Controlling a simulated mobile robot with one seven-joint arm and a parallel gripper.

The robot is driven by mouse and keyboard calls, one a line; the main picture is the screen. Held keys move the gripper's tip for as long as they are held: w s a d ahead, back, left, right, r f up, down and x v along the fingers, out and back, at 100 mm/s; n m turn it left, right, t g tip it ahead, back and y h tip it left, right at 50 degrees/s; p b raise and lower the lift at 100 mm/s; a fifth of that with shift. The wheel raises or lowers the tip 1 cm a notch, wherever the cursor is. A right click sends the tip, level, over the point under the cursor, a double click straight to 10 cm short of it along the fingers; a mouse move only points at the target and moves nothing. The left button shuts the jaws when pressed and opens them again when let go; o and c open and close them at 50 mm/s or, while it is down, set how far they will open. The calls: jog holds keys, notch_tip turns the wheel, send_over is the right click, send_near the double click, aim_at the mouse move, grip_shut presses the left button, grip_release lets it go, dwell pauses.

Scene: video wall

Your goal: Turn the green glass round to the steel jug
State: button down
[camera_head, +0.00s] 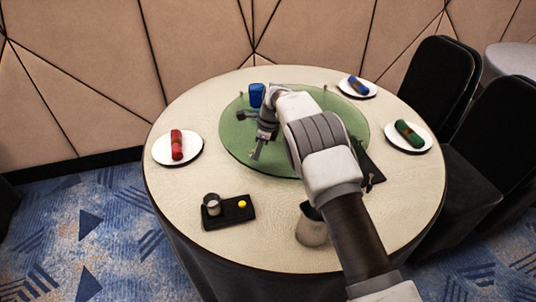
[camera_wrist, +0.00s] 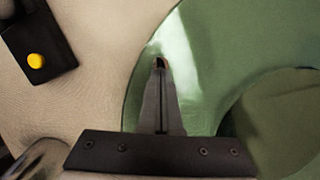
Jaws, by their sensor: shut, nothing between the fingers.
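The green glass (camera_head: 235,140) is a round turntable disc in the middle of the round table; it also fills the right of the wrist view (camera_wrist: 205,50). My gripper (camera_head: 256,156) is shut and empty, pointing down over the near-left part of the glass. In the wrist view its closed fingertips (camera_wrist: 160,63) lie over the glass just inside its rim; whether they touch it cannot be told. The steel jug (camera_head: 311,230) stands on the table at the near edge, partly hidden by my arm. Its shiny side shows at the wrist view's lower left (camera_wrist: 35,160).
On the glass stand a blue cup (camera_head: 257,94) and small dark items (camera_head: 247,114). A black tray (camera_head: 229,218) with a metal cup and yellow ball lies near left. Plates with red (camera_head: 177,145), blue (camera_head: 358,85) and green (camera_head: 409,133) rolls ring the table (camera_head: 185,110). Black chairs stand right.

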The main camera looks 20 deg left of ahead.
aim_at(246, 155)
jog(key=shift+w+a+m, duration=0.2)
jog(key=shift+a+m, duration=0.1)
jog(key=shift+a, duration=0.35)
jog(key=shift+w+a+m, duration=0.2)
jog(key=shift+a+m, duration=0.1)
jog(key=shift+a, duration=0.3)
jog(key=shift+w+a+m, duration=0.2)
jog(key=shift+a+m, duration=0.1)
jog(key=shift+a, duration=0.35)
